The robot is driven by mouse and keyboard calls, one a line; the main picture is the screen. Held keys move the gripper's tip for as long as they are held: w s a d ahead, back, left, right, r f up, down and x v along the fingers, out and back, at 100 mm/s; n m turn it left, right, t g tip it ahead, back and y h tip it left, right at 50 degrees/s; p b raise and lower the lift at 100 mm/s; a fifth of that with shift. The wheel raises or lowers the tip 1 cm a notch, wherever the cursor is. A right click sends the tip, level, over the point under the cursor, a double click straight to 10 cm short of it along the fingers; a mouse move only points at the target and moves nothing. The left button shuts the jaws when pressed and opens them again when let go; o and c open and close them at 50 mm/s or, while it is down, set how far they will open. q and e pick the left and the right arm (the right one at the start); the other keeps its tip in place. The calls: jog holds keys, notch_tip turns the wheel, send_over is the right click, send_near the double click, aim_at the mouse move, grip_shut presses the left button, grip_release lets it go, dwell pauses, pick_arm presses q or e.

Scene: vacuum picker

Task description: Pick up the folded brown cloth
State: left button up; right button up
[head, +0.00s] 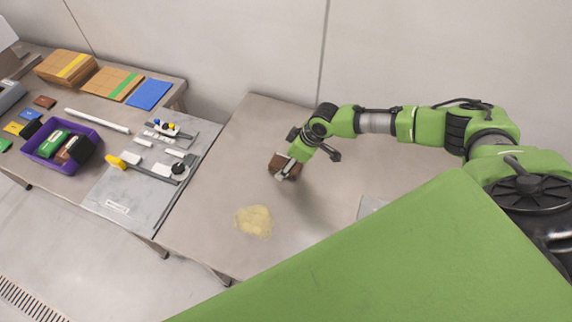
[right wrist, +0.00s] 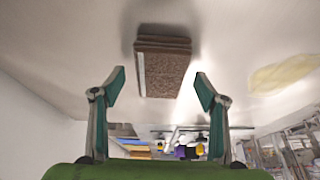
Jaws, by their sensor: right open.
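The folded brown cloth (head: 276,163) lies on the bare grey table, partly hidden by my right gripper (head: 287,170) in the head view. In the right wrist view the cloth (right wrist: 165,72) is a thick layered brown block with a pale strip along one side. My right gripper (right wrist: 160,82) is open, its two green-padded fingers apart and empty. The cloth appears between and just beyond the fingertips. No contact is visible. My left gripper is not in view.
A pale yellow patch (head: 254,220) lies on the table nearer the front edge. On the left stand a grey board (head: 115,206) with fittings, a purple bin (head: 43,162) with items, and a blue pad (head: 149,94). The table around the cloth is mostly clear.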

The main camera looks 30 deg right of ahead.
jog(key=shift+f, duration=0.25)
dwell(0.3)
jog(key=c, duration=1.1)
